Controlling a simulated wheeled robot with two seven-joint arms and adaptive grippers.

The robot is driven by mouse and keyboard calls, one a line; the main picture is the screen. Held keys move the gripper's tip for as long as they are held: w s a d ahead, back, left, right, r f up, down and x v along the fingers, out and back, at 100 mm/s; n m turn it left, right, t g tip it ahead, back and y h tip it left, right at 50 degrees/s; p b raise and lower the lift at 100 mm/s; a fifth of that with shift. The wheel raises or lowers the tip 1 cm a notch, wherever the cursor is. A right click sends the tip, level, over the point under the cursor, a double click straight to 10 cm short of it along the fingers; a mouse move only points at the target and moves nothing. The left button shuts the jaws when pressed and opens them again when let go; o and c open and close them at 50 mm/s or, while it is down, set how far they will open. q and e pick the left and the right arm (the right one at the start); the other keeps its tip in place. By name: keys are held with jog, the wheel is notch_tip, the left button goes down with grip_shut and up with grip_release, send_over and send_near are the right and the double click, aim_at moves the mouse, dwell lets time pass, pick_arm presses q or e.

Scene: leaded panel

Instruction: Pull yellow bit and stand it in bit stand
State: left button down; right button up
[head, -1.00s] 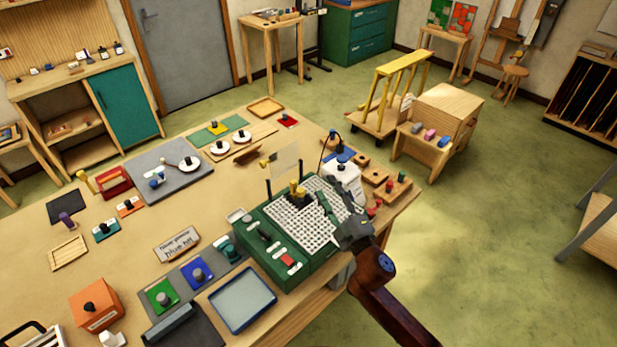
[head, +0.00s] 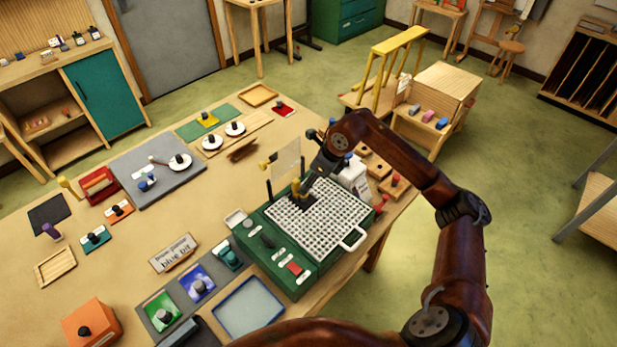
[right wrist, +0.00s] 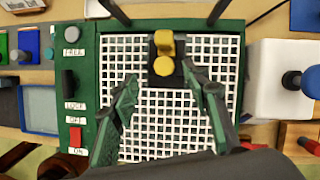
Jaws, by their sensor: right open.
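The yellow bit (head: 296,187) stands on a dark block (head: 303,204) at the back of the green machine's white grid. In the right wrist view the yellow bit (right wrist: 164,50) shows a rounded top and a round knob below it. My right gripper (head: 310,180) comes down close beside it in the head view. In the right wrist view my right gripper (right wrist: 158,78) is open, one finger to each side of the dark block; I cannot tell whether it touches. I cannot tell which thing is the bit stand. My left gripper is not in view.
The green machine (head: 292,277) has FREE/LOCK and OFF/ON switches and an upright clear shield (head: 286,160). A white bottle (head: 354,178) and wooden blocks (head: 378,166) stand to its right. A sign (head: 174,254) reads "blue bit". A blue-rimmed tray (head: 248,306) lies in front.

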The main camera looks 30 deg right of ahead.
jog(key=shift+d+p+x, duration=0.2)
jog(key=shift+p+x, duration=0.1)
jog(key=shift+x, duration=1.6)
jog(key=shift+d+p+x, duration=0.25)
jog(key=shift+x, duration=1.65)
jog(key=shift+f, duration=0.1)
jog(key=shift+c, duration=0.2)
grip_shut()
